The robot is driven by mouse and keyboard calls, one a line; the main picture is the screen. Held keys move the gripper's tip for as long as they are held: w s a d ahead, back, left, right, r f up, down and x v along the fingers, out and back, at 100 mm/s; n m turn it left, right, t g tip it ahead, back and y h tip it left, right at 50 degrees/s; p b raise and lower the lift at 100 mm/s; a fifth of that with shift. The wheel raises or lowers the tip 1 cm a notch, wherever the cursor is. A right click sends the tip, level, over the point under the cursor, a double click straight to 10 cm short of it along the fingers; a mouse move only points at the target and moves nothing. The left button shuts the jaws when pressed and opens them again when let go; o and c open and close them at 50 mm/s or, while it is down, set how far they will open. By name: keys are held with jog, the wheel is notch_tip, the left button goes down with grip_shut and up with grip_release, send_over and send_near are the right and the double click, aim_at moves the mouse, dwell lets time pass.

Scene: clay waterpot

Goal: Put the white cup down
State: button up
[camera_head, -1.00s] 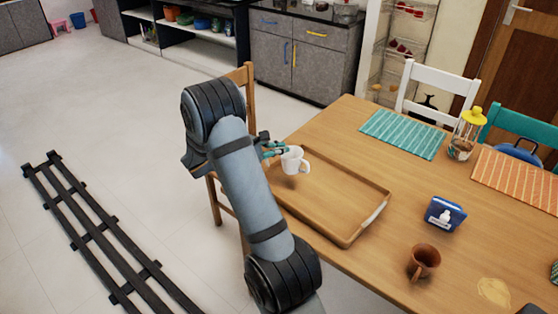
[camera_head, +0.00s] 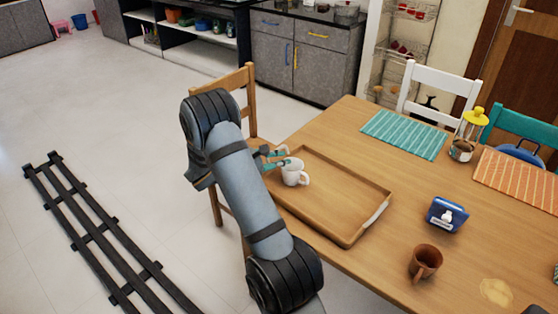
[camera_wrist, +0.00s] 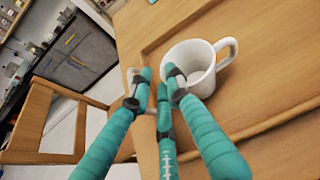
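The white cup (camera_head: 293,172) stands upright in the left part of the wooden tray (camera_head: 352,234), with its handle to the right. The wrist view shows the cup (camera_wrist: 204,88) from above, its mouth facing me and its handle at the upper right. My gripper (camera_head: 276,158) is at the cup's left rim. In the wrist view its teal fingers (camera_wrist: 158,80) are slightly spread. The right fingertip overlaps the cup's near rim, and the left one is apart from the cup. Contact at the rim is hard to tell. The cup's base is partly hidden by the right finger.
A brown clay cup (camera_head: 425,262), a blue sponge holder (camera_head: 446,214) and a yellow-topped bottle (camera_head: 466,140) stand on the table to the right. A wooden chair (camera_head: 251,100) is behind my gripper. The tray's middle is empty.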

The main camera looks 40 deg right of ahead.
jog(key=shift+o, duration=1.1)
jog(key=shift+a+r, duration=0.1)
jog(key=shift+r, duration=0.1)
jog(key=p+v, duration=0.1)
jog(key=v, duration=1)
jog(key=shift+a+r, duration=0.15)
jog(key=shift+a, duration=0.2)
